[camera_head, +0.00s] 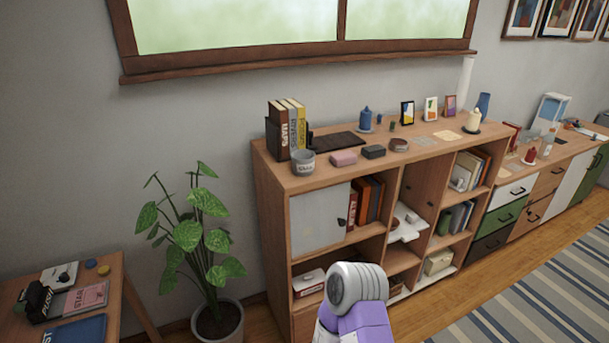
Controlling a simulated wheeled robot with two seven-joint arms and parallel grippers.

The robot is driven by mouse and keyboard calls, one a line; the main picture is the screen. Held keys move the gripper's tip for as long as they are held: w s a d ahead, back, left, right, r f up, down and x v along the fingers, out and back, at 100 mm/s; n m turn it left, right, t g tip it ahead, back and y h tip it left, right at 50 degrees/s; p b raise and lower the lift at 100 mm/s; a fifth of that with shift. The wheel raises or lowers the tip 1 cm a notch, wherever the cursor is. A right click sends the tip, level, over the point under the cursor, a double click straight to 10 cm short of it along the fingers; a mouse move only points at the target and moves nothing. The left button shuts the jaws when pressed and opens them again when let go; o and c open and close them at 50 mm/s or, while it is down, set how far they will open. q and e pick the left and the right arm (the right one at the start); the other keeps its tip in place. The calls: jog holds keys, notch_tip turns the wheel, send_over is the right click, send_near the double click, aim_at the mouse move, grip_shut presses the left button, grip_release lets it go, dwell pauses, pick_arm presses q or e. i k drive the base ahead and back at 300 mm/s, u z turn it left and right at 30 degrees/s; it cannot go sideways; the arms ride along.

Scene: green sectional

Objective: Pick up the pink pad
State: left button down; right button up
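A small pink block-like pad (343,158) lies on top of the wooden shelf unit (268,170), near its front edge. It is between a grey cup (303,162) and a dark box (373,152). A pink book or pad with lettering (88,297) also lies on the low wooden table at the lower left. I cannot tell for sure which one is the pink pad. Neither of my grippers is in view. Only a white and purple link of one of my arms shows at the bottom centre, in front of the shelf, apart from both pink things.
Several books (288,128), a dark keyboard-like tray (338,141), a blue candle (366,118) and small frames stand on the shelf top. A potted plant (200,230) stands between the low table (118,268) and the shelf. A striped rug (545,300) covers the floor at right.

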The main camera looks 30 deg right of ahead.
aim_at(344, 158)
jog(key=u, duration=0.75)
jog(key=i, duration=0.3)
jog(key=z, duration=0.85)
jog(key=i, duration=1)
jog(key=z, duration=0.85)
